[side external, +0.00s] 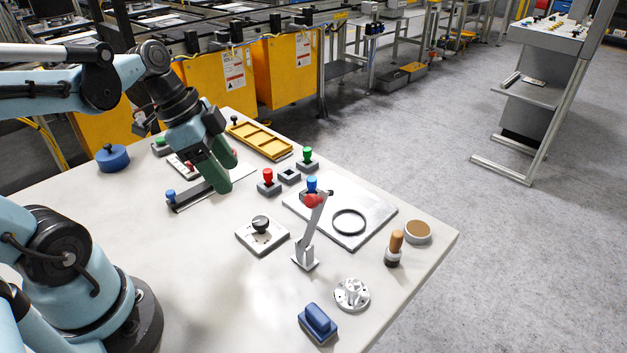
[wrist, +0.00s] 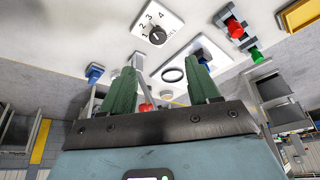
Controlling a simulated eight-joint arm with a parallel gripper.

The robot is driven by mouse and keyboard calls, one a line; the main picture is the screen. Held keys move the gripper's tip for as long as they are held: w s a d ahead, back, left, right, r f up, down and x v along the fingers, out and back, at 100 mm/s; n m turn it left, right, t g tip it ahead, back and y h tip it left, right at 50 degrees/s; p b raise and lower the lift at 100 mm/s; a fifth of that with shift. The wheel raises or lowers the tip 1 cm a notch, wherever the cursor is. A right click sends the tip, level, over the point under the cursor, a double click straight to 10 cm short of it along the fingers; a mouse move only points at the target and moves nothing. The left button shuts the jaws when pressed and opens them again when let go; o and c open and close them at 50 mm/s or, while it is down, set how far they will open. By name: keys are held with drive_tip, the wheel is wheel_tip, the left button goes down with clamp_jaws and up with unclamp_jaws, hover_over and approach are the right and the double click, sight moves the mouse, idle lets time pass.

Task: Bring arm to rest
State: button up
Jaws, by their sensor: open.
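My gripper (side external: 220,183) is in the side view, its green fingers pointing down above the back left of the white table (side external: 200,310). It is over the area of the slider with the blue knob (side external: 171,196). In the wrist view my gripper (wrist: 162,70) has its two green fingers apart, with nothing held between them. A lever with a red ball end (side external: 314,200) stands to the right of the gripper in the side view. Its red ball (wrist: 146,107) shows between the fingers in the wrist view, farther off. I cannot tell the fingers' exact height above the table.
A dial plate (side external: 262,235), a metal plate with a black ring (side external: 349,222), red (side external: 268,182) and green (side external: 307,158) buttons and a yellow tray (side external: 259,140) occupy the table. A blue block (side external: 318,322) lies at the front. The front left tabletop is clear.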

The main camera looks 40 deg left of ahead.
drive_tip(key=shift+w+d+n+t+y, duration=0.45)
drive_tip(key=shift+d+n+t, duration=0.15)
drive_tip(key=shift+n, duration=0.8)
drive_tip(key=shift+w+d+n+t+y, duration=0.4)
drive_tip(key=shift+d+n+t+y, duration=0.15)
drive_tip(key=shift+n, duration=0.85)
drive_tip(key=shift+w+d+n+t+y, duration=0.45)
drive_tip(key=shift+n+t, duration=0.2)
drive_tip(key=shift+n, duration=0.75)
